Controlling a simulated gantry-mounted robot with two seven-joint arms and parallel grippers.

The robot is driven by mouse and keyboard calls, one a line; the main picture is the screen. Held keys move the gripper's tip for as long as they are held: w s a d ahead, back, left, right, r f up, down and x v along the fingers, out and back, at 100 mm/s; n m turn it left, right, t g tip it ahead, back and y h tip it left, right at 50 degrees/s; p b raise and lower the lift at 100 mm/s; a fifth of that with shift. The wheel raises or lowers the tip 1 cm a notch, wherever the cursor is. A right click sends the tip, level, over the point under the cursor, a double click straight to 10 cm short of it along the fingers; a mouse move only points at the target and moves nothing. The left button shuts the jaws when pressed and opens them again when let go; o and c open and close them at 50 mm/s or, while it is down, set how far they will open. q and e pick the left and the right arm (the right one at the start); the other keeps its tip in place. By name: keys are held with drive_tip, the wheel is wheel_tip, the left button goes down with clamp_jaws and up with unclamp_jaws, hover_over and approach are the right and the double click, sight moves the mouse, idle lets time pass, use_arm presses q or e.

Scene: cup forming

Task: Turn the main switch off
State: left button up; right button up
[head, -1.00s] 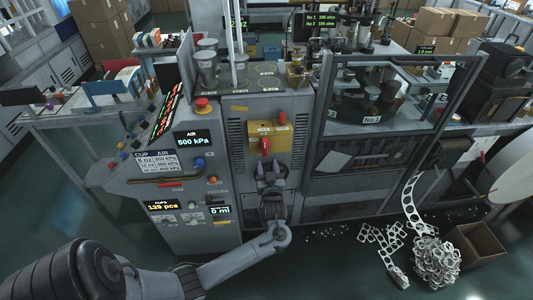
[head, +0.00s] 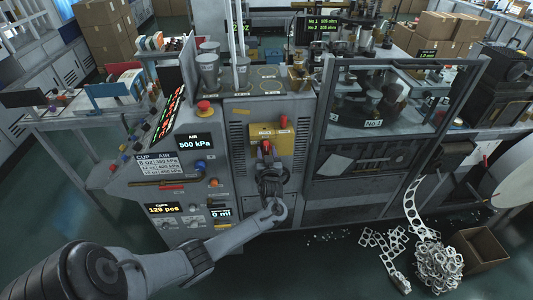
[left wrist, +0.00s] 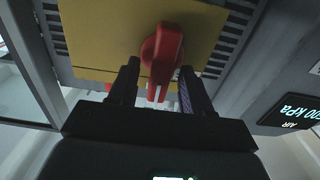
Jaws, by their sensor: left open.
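The main switch is a red rotary handle (left wrist: 162,50) on a yellow plate (left wrist: 105,35) on the machine front. In the left wrist view the handle stands lengthwise between the two fingers of my left gripper (left wrist: 157,82), with a gap visible on each side. My left gripper is open. In the head view my left gripper (head: 268,162) is up at the yellow box (head: 284,133), and the red handle (head: 266,146) shows just above it, partly hidden. My right gripper is not in view.
A red mushroom button (head: 203,106) and an air display (head: 196,142) sit left of the switch. A framed press enclosure (head: 385,110) stands to the right. A cardboard box (head: 478,248) and a pile of scrap rings (head: 438,266) lie on the floor at right.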

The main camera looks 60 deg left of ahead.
use_arm(q)
drive_tip(key=shift+c, duration=0.5)
clamp_jaws()
drive_tip(key=shift+f+n, duration=0.1)
drive_tip(key=shift+n, duration=0.2)
drive_tip(key=n+b, duration=0.2)
drive_tip(key=n, duration=0.1)
drive_tip(key=shift+s+f+b, duration=0.15)
drive_tip(key=shift+s+b, duration=0.05)
drive_tip(key=shift+b, duration=0.1)
drive_tip(key=shift+s+a+f+n+b, duration=0.1)
drive_tip(key=shift+f+n+b, duration=0.05)
drive_tip(key=shift+n+b, duration=1.9)
drive_tip(key=shift+s+a+f+n+b, duration=0.15)
drive_tip(key=shift+n+b, duration=1.1)
drive_tip(key=shift+n, duration=1.5)
drive_tip(key=shift+s+f+n+b, duration=0.1)
drive_tip(key=shift+f+n+b, duration=0.1)
drive_tip(key=shift+n+b, duration=1.85)
drive_tip(key=shift+n+p, duration=0.35)
drive_tip(key=shift+n, duration=0.1)
